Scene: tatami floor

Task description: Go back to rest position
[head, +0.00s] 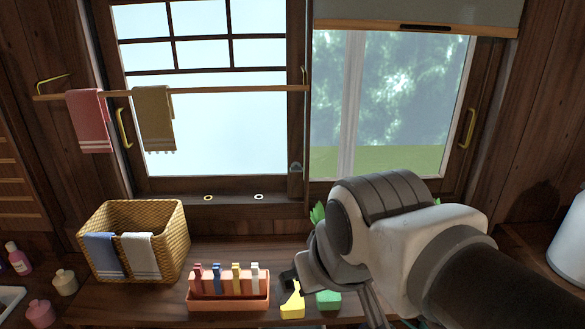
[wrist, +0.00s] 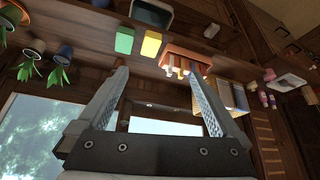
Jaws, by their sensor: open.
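My gripper (wrist: 157,75) is open, with its two fingers spread and nothing between them. In the head view my arm reaches in from the right edge and the gripper hangs over the wooden counter (head: 130,303), beside a yellow block (head: 292,303) and a green block (head: 328,299). The arm partly hides both blocks and the counter behind them. In the wrist view, which is turned upside down, the yellow block (wrist: 151,44) and green block (wrist: 124,40) lie beyond the fingertips.
An orange tray (head: 228,303) with several colored clips stands left of the blocks. A wicker basket (head: 167,245) with cloths stands at the back left. Towels hang on a rod (head: 230,90) before the window. A white container (head: 569,245) is at far right. Potted plants (wrist: 62,56) show in the wrist view.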

